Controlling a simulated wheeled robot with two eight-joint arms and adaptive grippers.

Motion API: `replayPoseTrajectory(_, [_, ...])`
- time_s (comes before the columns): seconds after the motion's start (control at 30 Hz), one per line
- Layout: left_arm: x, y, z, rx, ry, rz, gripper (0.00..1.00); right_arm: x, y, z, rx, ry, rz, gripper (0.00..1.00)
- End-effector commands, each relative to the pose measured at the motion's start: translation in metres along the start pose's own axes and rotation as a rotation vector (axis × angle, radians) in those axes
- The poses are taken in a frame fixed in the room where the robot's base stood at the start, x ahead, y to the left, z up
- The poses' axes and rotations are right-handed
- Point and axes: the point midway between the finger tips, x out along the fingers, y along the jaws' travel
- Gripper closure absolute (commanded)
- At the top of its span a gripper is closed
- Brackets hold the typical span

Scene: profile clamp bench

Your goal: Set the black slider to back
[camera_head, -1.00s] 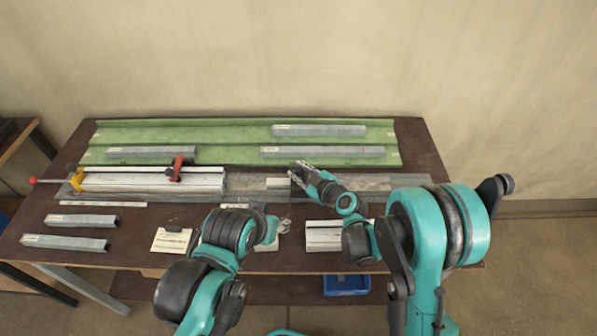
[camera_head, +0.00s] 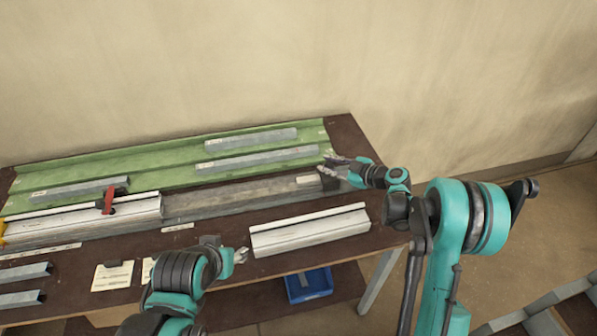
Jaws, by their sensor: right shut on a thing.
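The black slider (camera_head: 327,182) sits near the right end of the long grey rail (camera_head: 235,196), with a small pale block (camera_head: 307,179) just left of it. My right gripper (camera_head: 333,169) is shut on the slider, and its fingers partly hide it. My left gripper (camera_head: 240,256) hangs low over the front of the table, left of a loose white profile and away from the rail. Its fingers are too small to judge.
A white profile (camera_head: 85,216) with a red-handled clamp (camera_head: 108,198) lies on the rail's left part. Grey bars (camera_head: 258,158) rest on the green tray (camera_head: 155,159) behind. The loose white profile (camera_head: 310,229) lies in front; a blue bin (camera_head: 309,285) is below.

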Motion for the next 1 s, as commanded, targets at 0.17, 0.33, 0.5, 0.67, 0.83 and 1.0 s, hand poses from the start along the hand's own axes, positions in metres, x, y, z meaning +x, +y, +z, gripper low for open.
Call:
replayPoseTrajectory(0.17, [0.003, 0.000, 0.002, 0.000, 0.000, 0.000, 0.53, -0.029, 0.035, 0.032, 0.002, -0.003, 0.006, 1.00])
replayPoseTrajectory(0.33, [0.004, 0.000, 0.003, 0.000, 0.000, 0.000, 0.53, -0.048, 0.058, 0.051, 0.001, -0.003, 0.004, 1.00])
replayPoseTrajectory(0.5, [0.004, 0.000, 0.003, 0.000, 0.000, 0.000, 0.53, -0.059, 0.070, 0.062, 0.000, -0.003, 0.003, 1.00])
replayPoseTrajectory(0.67, [0.004, 0.000, 0.003, 0.000, 0.000, 0.000, 0.53, -0.063, 0.075, 0.067, 0.000, -0.002, 0.002, 1.00])
replayPoseTrajectory(0.83, [0.004, 0.000, 0.003, 0.000, 0.000, 0.000, 0.53, -0.064, 0.077, 0.068, 0.000, -0.003, 0.004, 1.00])
replayPoseTrajectory(1.0, [0.004, 0.000, 0.003, 0.000, 0.000, 0.000, 0.53, -0.064, 0.078, 0.068, 0.000, -0.004, 0.006, 1.00])
